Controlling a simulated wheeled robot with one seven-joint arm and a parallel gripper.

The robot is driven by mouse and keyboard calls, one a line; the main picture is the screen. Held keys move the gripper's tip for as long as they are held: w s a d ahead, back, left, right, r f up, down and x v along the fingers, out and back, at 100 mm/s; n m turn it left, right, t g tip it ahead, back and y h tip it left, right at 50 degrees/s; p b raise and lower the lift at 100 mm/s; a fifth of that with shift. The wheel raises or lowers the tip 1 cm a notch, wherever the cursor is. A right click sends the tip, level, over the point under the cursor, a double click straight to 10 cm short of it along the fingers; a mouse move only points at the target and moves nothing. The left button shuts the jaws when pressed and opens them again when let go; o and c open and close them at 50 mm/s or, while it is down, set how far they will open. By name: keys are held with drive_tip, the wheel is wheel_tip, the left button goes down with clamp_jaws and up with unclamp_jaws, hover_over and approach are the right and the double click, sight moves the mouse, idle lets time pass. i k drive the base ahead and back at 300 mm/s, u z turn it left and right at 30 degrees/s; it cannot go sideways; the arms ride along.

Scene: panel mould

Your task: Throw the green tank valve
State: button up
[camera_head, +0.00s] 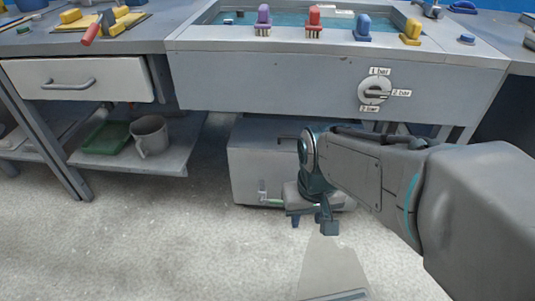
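The grey tank (258,160) stands on the floor under the bench. Near its lower front is a small pale fitting (262,193), with a thin green lever (275,202) running roughly level to the right from its foot. The lever's right end meets my gripper's outline, so part of it may be hidden. My gripper (312,225) hangs in front of the tank, just right of the lever, fingers downward. The two fingers look apart with nothing visible between them. I cannot tell whether the gripper touches the lever.
The bench front (280,84) with a pressure dial (374,91) overhangs the tank. A lower shelf at left holds a grey mug (150,136) and a green tray (104,138). A drawer (78,80) is above it. The floor in front and to the left is clear.

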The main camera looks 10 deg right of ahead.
sight(272, 202)
drive_tip(key=k, duration=0.45)
drive_tip(key=z, duration=1.45)
drive_tip(key=i, duration=1.15)
drive_tip(key=u, duration=2.25)
